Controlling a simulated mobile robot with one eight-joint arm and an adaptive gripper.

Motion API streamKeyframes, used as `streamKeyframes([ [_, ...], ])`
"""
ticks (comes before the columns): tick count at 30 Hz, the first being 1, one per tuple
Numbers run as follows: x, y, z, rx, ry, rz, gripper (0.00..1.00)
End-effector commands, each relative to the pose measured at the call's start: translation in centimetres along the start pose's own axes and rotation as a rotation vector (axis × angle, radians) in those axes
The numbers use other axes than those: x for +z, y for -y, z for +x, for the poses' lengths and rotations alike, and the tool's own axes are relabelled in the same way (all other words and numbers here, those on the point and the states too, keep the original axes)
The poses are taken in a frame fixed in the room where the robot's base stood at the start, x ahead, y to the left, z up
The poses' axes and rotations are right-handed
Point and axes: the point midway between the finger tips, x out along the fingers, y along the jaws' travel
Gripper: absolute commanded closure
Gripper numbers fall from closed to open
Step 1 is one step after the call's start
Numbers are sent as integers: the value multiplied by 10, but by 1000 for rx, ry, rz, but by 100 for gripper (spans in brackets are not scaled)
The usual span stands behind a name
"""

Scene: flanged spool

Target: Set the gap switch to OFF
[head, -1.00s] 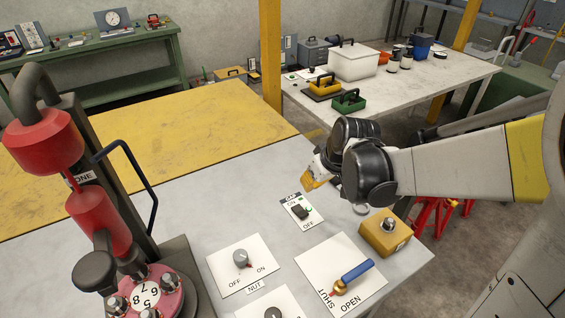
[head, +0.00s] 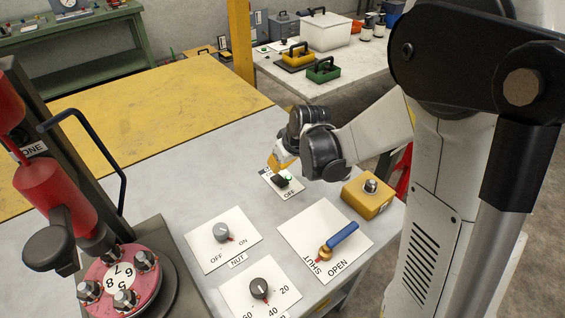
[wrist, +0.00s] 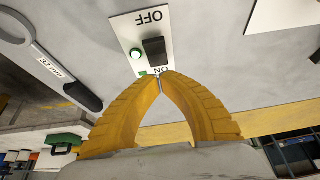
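The gap switch (head: 281,182) is a black rocker on a small white plate on the grey bench. In the wrist view the rocker (wrist: 154,50) stands between the printed OFF and ON, with a lit green lamp (wrist: 136,53) beside it. My gripper (head: 277,164) has yellow fingers and is at the ON end of the plate, partly hiding the ON label in the head view. In the wrist view its fingertips (wrist: 160,78) meet, with nothing visible between them. They overlap the ON label, just short of the rocker; contact cannot be told.
The NUT knob (head: 222,232), a numbered dial (head: 260,288), the blue-handled SHUT/OPEN lever (head: 340,236) and a yellow button box (head: 368,194) stand nearby. A red machine (head: 50,190) is at left. A 32 mm wrench (wrist: 48,62) lies near the plate.

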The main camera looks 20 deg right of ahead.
Motion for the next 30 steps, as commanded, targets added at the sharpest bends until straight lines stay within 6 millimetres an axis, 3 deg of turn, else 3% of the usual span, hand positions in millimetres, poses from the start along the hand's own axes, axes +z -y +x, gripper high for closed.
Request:
streamKeyframes([
  [7,22,0,20,0,1,1,100],
  [20,25,0,22,0,1,1,100],
  [26,43,0,30,0,0,2,100],
  [30,40,0,28,0,0,1,100],
])
